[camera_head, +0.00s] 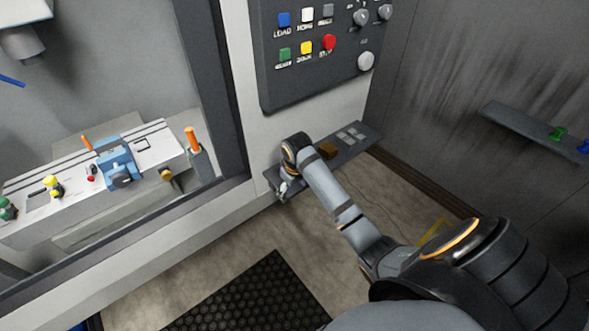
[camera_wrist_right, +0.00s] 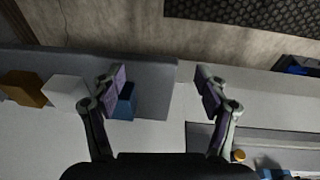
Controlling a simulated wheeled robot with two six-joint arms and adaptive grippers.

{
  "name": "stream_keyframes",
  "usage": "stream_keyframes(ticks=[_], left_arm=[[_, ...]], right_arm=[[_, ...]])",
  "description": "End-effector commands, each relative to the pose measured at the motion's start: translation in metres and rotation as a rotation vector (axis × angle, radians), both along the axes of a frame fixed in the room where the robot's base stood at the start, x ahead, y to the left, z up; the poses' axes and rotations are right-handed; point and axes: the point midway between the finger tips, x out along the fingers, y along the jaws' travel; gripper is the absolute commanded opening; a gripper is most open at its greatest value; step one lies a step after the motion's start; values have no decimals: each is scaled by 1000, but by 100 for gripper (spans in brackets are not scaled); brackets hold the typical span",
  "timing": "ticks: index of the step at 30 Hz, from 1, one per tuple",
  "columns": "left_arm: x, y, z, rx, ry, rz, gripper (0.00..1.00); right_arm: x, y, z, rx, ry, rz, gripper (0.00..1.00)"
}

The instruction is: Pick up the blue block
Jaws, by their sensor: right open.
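The blue block (camera_wrist_right: 127,103) rests on the grey shelf (camera_wrist_right: 155,78) in the right wrist view. It lies just inside the left-hand finger, which partly covers it. My right gripper (camera_wrist_right: 162,88) is open, with nothing clasped; its other finger is past the shelf's end, over the pale wall area. In the head view my right gripper (camera_head: 284,188) is small at the near left end of the shelf (camera_head: 352,150); I cannot make out the blue block there. My left gripper is not in view.
A white block (camera_wrist_right: 66,92) and a brown block (camera_wrist_right: 24,88) sit on the shelf beyond the left-hand finger. A button panel (camera_head: 290,85) is above the shelf. The booth opening with a blue clamp (camera_head: 118,160) is at left. A black mat (camera_head: 250,300) lies on the floor.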

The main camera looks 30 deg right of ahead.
Motion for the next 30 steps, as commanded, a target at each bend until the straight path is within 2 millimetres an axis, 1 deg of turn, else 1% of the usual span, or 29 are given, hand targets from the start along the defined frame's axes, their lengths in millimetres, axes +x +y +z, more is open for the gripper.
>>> stream_keyframes(ticks=[1, 3, 5, 9, 12, 15, 18, 20, 22, 27, 30], left_arm=[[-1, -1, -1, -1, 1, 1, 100], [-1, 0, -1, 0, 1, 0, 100], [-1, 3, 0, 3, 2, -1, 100], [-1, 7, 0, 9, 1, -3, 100], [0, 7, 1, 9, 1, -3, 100], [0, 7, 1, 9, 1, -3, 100], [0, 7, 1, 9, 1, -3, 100], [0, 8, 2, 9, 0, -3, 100], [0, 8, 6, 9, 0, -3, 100], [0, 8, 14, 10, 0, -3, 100], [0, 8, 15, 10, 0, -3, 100]], right_arm=[[11, -7, 6, 4, 9, -7, 74], [26, -16, 20, 13, 19, -13, 74], [38, -23, 33, 22, 25, -18, 74], [61, -39, 65, 50, 42, -33, 74], [71, -47, 83, 70, 50, -40, 74], [76, -51, 92, 81, 56, -44, 74], [77, -52, 94, 84, 59, -45, 74], [77, -52, 91, 85, 60, -45, 74], [78, -51, 82, 85, 61, -44, 74], [81, -52, 53, 84, 62, -45, 74], [82, -52, 43, 84, 59, -45, 74]])
